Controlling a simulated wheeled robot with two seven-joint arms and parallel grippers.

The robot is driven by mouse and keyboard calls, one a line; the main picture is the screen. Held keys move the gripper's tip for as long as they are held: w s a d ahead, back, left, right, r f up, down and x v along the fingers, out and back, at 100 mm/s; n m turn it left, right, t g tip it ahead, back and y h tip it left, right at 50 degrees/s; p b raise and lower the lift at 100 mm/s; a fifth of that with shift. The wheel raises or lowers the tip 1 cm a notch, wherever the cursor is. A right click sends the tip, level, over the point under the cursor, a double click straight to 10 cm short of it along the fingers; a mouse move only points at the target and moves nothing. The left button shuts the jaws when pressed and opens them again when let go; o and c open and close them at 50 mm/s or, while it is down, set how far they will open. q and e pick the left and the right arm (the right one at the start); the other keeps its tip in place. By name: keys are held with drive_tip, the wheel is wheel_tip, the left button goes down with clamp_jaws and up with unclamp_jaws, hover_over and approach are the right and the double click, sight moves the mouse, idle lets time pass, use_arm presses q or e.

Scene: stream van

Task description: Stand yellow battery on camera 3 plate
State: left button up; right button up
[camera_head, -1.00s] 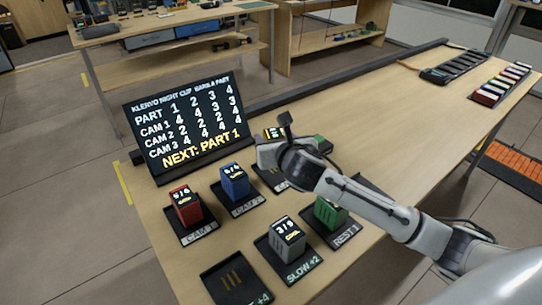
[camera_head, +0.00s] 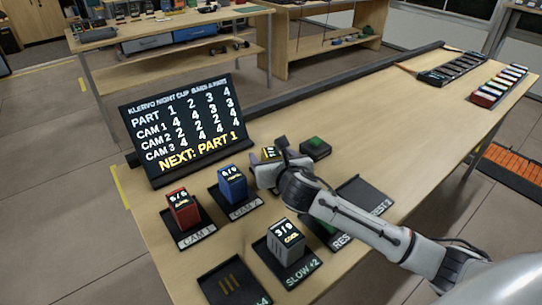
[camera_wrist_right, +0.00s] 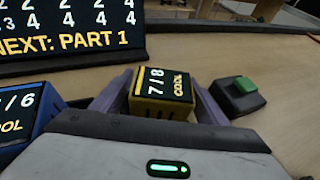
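The yellow battery (camera_head: 271,154) is upright at the far end of the row of cameras plates, right of the blue battery. In the right wrist view the yellow battery (camera_wrist_right: 162,95) sits between the two fingers, its top reading 7/8 COOL. My right gripper (camera_head: 277,165) is shut on it, fingers along its sides. The camera 3 plate is hidden behind the gripper and arm, so I cannot see whether the battery's base touches it. My left gripper is not in view.
The red battery (camera_head: 182,209) stands on the CAM 1 plate (camera_head: 196,237) and the blue battery (camera_head: 232,184) on the CAM 2 plate (camera_head: 245,209). A grey battery (camera_head: 285,242) stands on the SLOW +2 plate. A black box with a green button (camera_head: 315,148) lies beyond my gripper. The sign (camera_head: 185,130) stands behind.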

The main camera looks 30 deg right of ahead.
drive_tip(key=shift+s+a+r, duration=0.15)
drive_tip(key=shift+s+r, duration=0.15)
drive_tip(key=p+v, duration=0.1)
drive_tip(key=v, duration=1)
drive_tip(key=shift+s, duration=0.2)
